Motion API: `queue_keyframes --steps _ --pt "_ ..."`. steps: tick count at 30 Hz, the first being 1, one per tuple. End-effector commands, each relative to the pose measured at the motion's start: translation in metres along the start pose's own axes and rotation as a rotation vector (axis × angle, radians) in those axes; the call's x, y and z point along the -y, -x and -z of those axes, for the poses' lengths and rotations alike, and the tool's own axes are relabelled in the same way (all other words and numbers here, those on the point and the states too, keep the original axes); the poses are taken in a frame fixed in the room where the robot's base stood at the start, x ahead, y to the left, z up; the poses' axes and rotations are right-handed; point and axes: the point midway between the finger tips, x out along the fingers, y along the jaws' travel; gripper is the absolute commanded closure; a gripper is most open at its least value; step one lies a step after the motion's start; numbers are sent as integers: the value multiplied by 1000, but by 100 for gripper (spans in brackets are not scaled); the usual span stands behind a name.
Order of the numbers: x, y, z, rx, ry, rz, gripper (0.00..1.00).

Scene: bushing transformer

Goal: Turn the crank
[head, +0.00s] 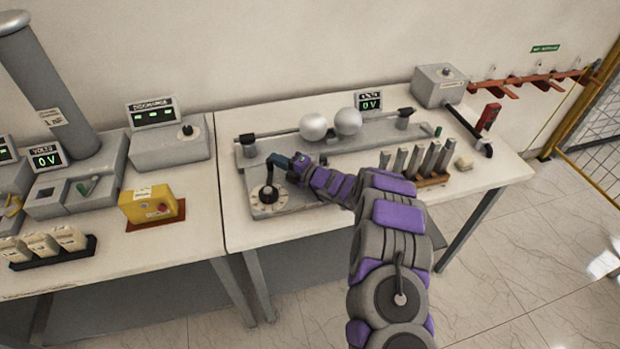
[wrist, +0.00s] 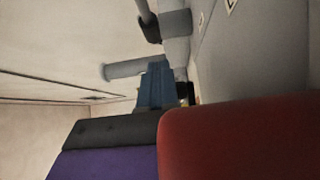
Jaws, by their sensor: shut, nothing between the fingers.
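My gripper (head: 277,159) is shut and empty, with blue fingers just above and behind the knob. I cannot tell whether it touches the crank. In the wrist view the blue fingers (wrist: 155,86) point toward grey cylindrical parts (wrist: 135,68); the knob is not clearly seen there. A large red shape (wrist: 240,140) fills the lower right of that view, and I cannot tell what it is.
Two silver spheres (head: 314,127) on a rod stand behind my arm. Upright grey pieces (head: 414,160) stand on a wooden base to the right. A yellow box (head: 152,204) stands left.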

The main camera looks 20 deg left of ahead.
Motion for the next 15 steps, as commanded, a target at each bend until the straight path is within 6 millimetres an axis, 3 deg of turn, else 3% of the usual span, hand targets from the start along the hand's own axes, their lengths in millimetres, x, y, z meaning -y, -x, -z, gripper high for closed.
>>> queue_keyframes --steps 15 --pt "-1 102 6 -8 -4 3 100"
